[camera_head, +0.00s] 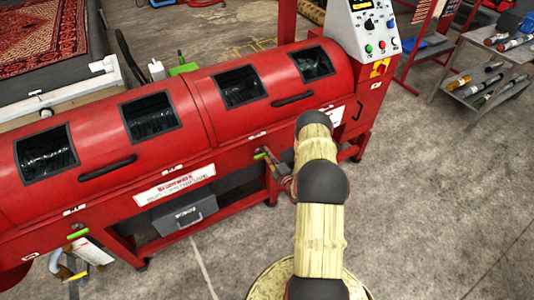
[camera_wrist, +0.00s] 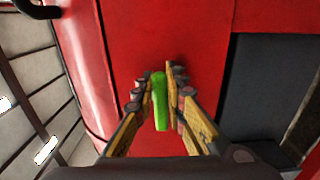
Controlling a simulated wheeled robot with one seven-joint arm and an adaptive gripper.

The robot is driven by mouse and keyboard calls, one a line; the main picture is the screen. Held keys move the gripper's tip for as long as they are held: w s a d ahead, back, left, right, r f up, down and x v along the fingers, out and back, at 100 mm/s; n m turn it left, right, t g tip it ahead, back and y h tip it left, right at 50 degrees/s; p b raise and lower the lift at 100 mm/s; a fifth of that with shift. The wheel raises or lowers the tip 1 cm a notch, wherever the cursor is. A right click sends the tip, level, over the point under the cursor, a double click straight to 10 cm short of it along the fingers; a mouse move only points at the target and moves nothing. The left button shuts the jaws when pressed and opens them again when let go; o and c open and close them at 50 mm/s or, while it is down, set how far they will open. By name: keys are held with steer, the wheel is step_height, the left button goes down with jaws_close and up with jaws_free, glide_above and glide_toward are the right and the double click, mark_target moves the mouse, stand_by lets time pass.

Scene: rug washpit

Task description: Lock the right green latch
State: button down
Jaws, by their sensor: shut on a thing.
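The right green latch (camera_head: 260,155) is a small green handle on the front of the red machine (camera_head: 158,165). In the wrist view the green latch (camera_wrist: 159,108) stands between the two fingers against the red panel, its long side running up and down the picture. My gripper (camera_wrist: 159,82) is shut on it, with the fingers close on both sides. In the head view my gripper (camera_head: 271,160) reaches the machine's front at the latch, and the fingers partly hide it. A second green latch (camera_head: 78,233) is farther left on the same front.
A control box (camera_head: 368,32) with buttons stands at the machine's right end. Black handles (camera_head: 293,99) stick out from the red cover. A grey drawer box (camera_head: 184,216) sits under the machine. A metal shelf cart (camera_head: 486,75) stands at the far right, with free concrete floor before it.

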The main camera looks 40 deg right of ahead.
stand_by(0.5)
steer(key=c, duration=1.8)
jaws_free()
steer(key=v, duration=1.2)
